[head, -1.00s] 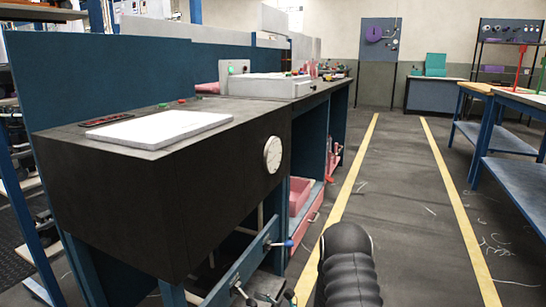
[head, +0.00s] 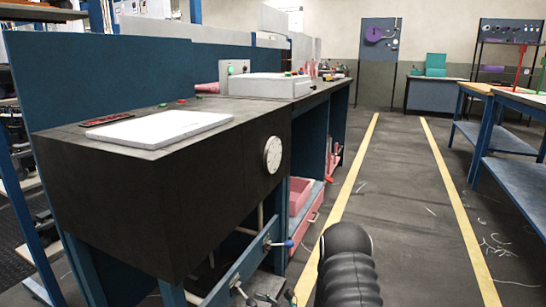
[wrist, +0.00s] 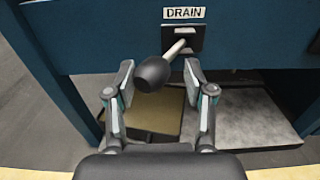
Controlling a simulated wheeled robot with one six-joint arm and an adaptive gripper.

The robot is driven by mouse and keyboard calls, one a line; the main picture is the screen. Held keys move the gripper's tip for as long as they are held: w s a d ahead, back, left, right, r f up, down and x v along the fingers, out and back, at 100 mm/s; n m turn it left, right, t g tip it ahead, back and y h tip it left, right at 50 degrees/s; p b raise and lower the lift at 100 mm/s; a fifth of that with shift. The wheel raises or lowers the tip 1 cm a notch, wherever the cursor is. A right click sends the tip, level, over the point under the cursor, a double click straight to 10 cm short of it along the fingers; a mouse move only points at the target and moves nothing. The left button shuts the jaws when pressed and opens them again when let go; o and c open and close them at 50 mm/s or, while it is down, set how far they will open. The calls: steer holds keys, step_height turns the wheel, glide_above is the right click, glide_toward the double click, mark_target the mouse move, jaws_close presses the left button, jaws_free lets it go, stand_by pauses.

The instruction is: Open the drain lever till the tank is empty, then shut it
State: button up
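The drain lever (wrist: 178,48) juts from a dark slotted plate under a "DRAIN" label (wrist: 184,12) on a blue panel in the wrist view. Its black knob (wrist: 152,73) points toward the camera, down and to the left. Nothing is clamped between the fingers. In the head view, the dark tank-like box (head: 115,215) has a round white gauge (head: 272,155) on its right-hand face; the reading is too small to tell.
A blue-knobbed lever (head: 289,243) sticks out from the lower rail in the head view. Pink bins (head: 300,196) stand beneath the bench beyond it. A white slab (head: 160,128) lies on the box. The aisle (head: 395,190) between yellow lines is clear.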

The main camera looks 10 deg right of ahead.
steer(key=w+d+b, duration=0.3)
steer(key=w+d, duration=0.2)
steer(key=w, duration=0.1)
steer(key=v, duration=0.8)
steer(key=shift+s, duration=0.45)
stand_by(0.3)
